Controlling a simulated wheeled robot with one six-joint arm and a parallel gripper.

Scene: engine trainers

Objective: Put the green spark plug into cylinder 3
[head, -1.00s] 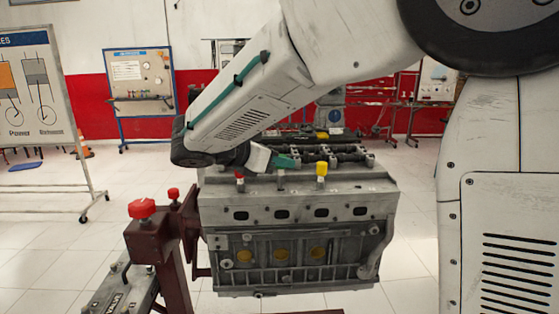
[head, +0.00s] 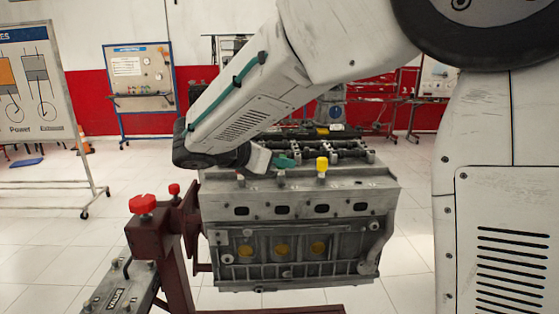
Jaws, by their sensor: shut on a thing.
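The engine block (head: 300,208) stands in the middle of the head view, with a row of plug places along its near top edge. I cannot tell whether the plug's lower end is in the hole. A yellow-capped plug (head: 321,167) stands upright just right of my gripper. A grey stub (head: 241,180) shows left of it, its top unclear.
A dark red engine stand (head: 160,232) with red knobs (head: 142,204) is at the left of the block. The valve train (head: 335,147) lies behind the plug row. The tiled floor around is mostly clear.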

